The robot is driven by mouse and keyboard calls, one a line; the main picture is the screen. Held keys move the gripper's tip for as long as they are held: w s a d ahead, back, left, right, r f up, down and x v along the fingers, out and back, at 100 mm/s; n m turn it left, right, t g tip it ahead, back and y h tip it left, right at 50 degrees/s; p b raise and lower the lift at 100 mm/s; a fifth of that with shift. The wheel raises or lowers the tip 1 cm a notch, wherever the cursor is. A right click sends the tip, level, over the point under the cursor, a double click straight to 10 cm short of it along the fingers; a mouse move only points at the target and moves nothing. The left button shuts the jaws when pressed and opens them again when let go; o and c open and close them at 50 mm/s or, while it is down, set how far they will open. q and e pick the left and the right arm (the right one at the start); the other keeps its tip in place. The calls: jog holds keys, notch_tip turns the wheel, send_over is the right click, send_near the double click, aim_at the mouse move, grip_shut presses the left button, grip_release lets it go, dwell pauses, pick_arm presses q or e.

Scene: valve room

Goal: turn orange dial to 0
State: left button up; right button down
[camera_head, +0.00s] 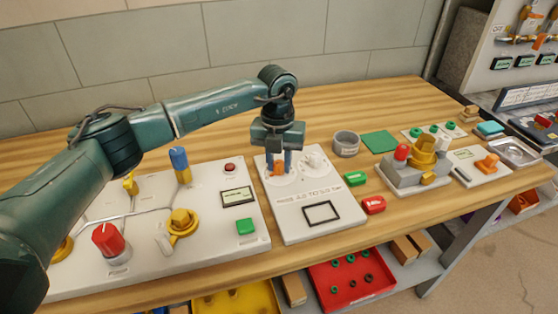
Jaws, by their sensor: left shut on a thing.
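The orange dial (278,169) sits on the upper left of a white panel (290,226) on the wooden bench. A round pale scale plate surrounds it, but its marks are too small to read. The fingers hide part of the dial. My right gripper is not in view.
A larger panel to the left carries a red knob (107,240), a yellow valve (182,222) and a blue-topped post (180,165). A grey ring (346,143), green block (355,178) and red block (373,205) lie right of the dial panel.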

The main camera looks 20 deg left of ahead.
aim_at(278, 162)
pick_arm(q)
jog(key=o, duration=1)
notch_tip(278, 162, up, 13)
jog(key=b, duration=0.1)
jog(key=shift+a+r, duration=0.15)
